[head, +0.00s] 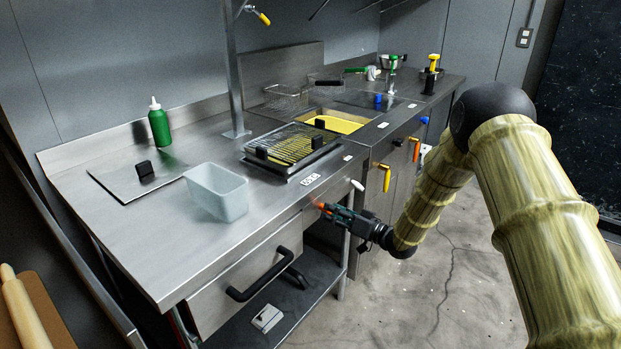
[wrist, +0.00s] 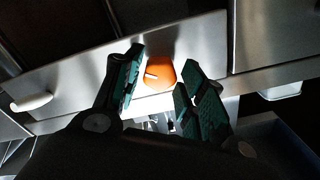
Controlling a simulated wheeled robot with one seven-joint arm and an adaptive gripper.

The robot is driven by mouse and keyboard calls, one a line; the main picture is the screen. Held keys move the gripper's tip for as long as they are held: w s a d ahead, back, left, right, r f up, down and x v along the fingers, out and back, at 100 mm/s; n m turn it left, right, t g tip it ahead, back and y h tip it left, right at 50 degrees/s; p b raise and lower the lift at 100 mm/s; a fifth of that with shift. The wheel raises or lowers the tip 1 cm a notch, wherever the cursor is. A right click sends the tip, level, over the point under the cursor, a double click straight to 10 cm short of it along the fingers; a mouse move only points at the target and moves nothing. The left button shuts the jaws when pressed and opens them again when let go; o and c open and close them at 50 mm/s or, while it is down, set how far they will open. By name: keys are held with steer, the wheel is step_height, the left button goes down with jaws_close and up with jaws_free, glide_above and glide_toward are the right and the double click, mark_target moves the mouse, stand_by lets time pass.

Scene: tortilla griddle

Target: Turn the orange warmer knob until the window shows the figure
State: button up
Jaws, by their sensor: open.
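The orange knob (wrist: 161,70) is on the steel front panel in the wrist view, with a white pointer mark on its left side. My gripper (wrist: 159,78) is open, its two dark green finger pads on either side of the knob. I cannot tell whether either pad touches it. In the head view my gripper (head: 335,211) reaches the counter front from the right, and a bit of the orange knob (head: 321,205) shows at its tips. A small white window (head: 310,180) with dark digits sits on the counter edge above; the digits are too small to read surely.
A black drawer handle (head: 262,278) juts out left of my gripper. A clear tub (head: 217,192) and a ridged griddle (head: 291,146) are on the counter. The floor at right is free.

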steer(key=shift+p+v, duration=0.45)
steer(key=shift+v, duration=1.35)
steer(key=o, duration=0.3)
steer(key=shift+o, duration=0.2)
steer(key=p+v, duration=0.1)
steer(key=v, duration=0.5)
steer(key=shift+f, duration=0.1)
